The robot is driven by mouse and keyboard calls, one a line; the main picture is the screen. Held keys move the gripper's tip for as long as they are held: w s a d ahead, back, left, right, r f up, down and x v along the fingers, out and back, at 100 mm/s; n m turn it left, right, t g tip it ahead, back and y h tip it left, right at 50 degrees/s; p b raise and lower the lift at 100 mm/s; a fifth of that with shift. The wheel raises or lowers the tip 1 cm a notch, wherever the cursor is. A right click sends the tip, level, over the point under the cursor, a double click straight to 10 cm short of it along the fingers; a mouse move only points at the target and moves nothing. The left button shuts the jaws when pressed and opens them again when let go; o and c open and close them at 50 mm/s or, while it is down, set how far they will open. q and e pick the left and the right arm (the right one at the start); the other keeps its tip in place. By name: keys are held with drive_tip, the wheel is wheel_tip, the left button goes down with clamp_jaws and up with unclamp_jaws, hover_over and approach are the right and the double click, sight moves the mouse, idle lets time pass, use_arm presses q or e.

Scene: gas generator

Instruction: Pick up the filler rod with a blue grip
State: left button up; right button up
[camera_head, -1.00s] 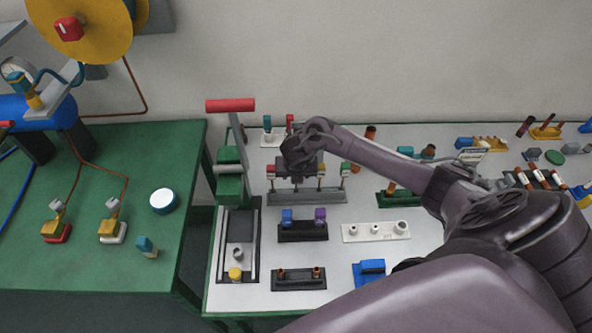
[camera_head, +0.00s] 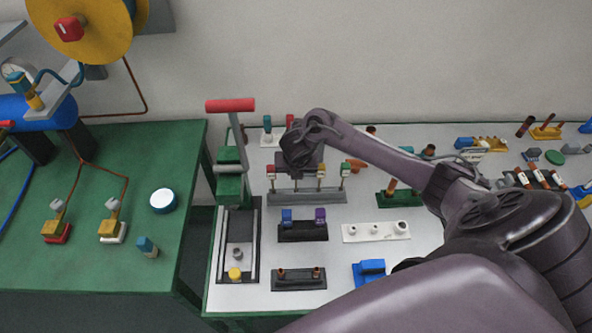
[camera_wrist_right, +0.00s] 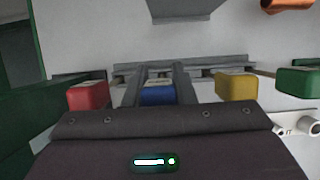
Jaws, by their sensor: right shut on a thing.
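The filler rod with the blue grip (camera_wrist_right: 158,96) shows in the right wrist view, its blue block between my two fingers. My right gripper (camera_wrist_right: 162,78) is shut on this grip. In the head view my right gripper (camera_head: 298,172) is over the rod rack (camera_head: 308,197) and hides the blue grip. The red grip (camera_wrist_right: 88,95) is to the left of the fingers, the yellow grip (camera_wrist_right: 236,87) and the green grip (camera_wrist_right: 299,82) to the right. I cannot tell whether the blue-grip rod is still seated in the rack. My left gripper is not in view.
A lever press with a red handle (camera_head: 230,105) stands just left of the rack. A black block with blue and purple pieces (camera_head: 303,233) and a white holder (camera_head: 376,233) are in front. An orange-brown piece (camera_head: 356,165) lies right of the gripper.

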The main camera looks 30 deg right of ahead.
wheel_tip(320, 180, up, 9)
drive_tip(key=shift+w+f+p, duration=0.1)
drive_tip(key=shift+w+p, duration=0.05)
drive_tip(key=shift+p, duration=0.55)
wheel_tip(320, 180, up, 9)
drive_tip(key=p, duration=0.3)
